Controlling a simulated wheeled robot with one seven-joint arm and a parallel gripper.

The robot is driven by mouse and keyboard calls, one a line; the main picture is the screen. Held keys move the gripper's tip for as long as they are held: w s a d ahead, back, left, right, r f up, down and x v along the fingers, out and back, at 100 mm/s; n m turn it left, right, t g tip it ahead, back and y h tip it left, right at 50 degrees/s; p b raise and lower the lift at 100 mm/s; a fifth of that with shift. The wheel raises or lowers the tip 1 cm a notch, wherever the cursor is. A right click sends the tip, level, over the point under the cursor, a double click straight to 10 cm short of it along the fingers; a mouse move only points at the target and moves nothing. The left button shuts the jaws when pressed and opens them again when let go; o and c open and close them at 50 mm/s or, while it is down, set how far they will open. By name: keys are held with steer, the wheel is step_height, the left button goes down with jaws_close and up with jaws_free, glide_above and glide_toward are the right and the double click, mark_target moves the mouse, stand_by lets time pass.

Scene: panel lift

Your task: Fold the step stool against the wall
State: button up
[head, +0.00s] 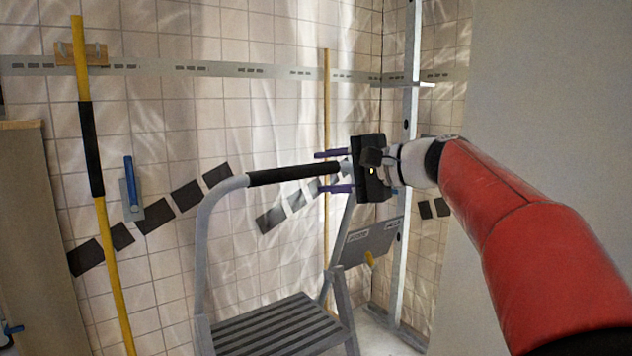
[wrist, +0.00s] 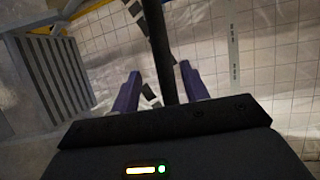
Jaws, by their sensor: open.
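The grey step stool (head: 280,325) stands unfolded in front of the tiled wall, its ribbed step lying flat. Its top rail has a black grip (head: 292,174). My gripper (head: 326,172) is at the right end of this grip, its purple fingers pointing left, one above and one below the rail. In the wrist view the black grip (wrist: 160,45) runs between the two open fingers (wrist: 159,85), with gaps beside it. The ribbed step (wrist: 55,72) shows at the left there. The stool's feet are out of view.
A yellow pole (head: 108,250) hangs from a wall holder at the left. A blue-handled trowel (head: 131,190) is on the wall. A thin wooden pole (head: 327,90) and a metal upright (head: 408,130) stand behind my gripper. A brown cabinet (head: 30,230) is at the far left.

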mark_target(302, 172)
steer(key=shift+w+a+r, duration=0.1)
steer(key=shift+w+a, duration=0.15)
steer(key=shift+a, duration=0.05)
steer(key=x, duration=0.7)
steer(key=shift+a+p, duration=0.1)
steer(key=shift+p, duration=0.2)
steer(key=shift+c, duration=0.2)
jaws_close()
